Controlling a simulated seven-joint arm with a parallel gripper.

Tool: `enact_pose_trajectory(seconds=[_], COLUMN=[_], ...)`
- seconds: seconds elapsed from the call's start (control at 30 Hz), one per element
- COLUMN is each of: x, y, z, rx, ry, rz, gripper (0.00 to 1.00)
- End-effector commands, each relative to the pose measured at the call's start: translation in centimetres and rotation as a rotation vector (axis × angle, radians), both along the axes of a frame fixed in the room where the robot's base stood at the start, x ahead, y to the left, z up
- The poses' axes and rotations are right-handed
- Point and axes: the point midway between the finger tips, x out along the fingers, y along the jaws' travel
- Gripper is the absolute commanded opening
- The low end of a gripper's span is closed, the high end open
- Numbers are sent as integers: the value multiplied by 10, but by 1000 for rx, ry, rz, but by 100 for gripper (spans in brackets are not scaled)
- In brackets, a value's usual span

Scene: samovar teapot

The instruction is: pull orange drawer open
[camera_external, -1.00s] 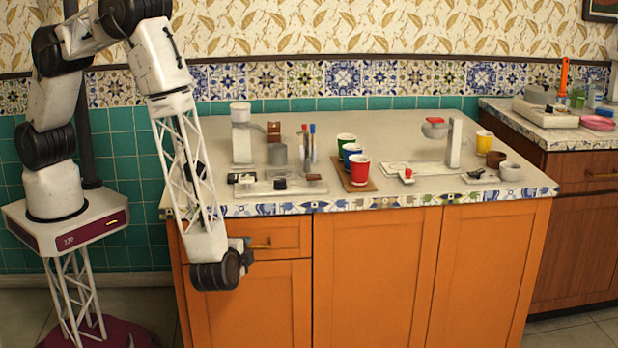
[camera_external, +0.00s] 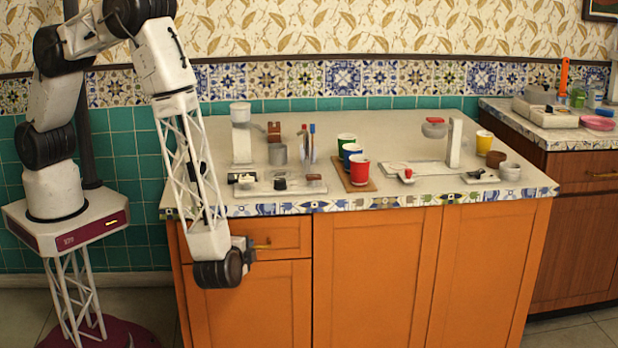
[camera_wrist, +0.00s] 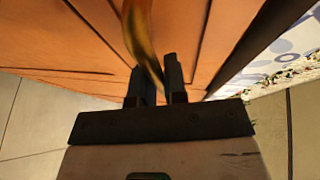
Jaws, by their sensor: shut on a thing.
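The orange drawer (camera_external: 285,237) is the upper left front of the orange cabinet, just under the tiled counter edge. It looks flush with the cabinet front. Its brass handle (camera_external: 263,245) shows just to the right of my gripper (camera_external: 250,250). In the wrist view, the curved brass handle (camera_wrist: 140,40) runs down between the two dark fingers of my gripper (camera_wrist: 159,84). The fingers are shut on the handle. The part of the handle between the fingers is partly hidden.
The counter (camera_external: 400,200) above holds a red cup (camera_external: 359,171) and other cups on a brown tray, plus several small items. An orange cabinet door (camera_external: 250,305) is below the drawer. The floor in front looks clear.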

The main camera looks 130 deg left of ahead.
Motion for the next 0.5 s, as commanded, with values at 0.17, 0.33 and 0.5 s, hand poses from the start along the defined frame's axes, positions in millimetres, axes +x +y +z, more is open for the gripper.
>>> enact_pose_trajectory(seconds=[0.17,0.33,0.5], x=[1,9,26], y=[-1,-9,-26], z=[0,0,0], rx=[0,0,-1], ry=[0,0,0], rz=[0,-1,-1], gripper=[0,0,0])
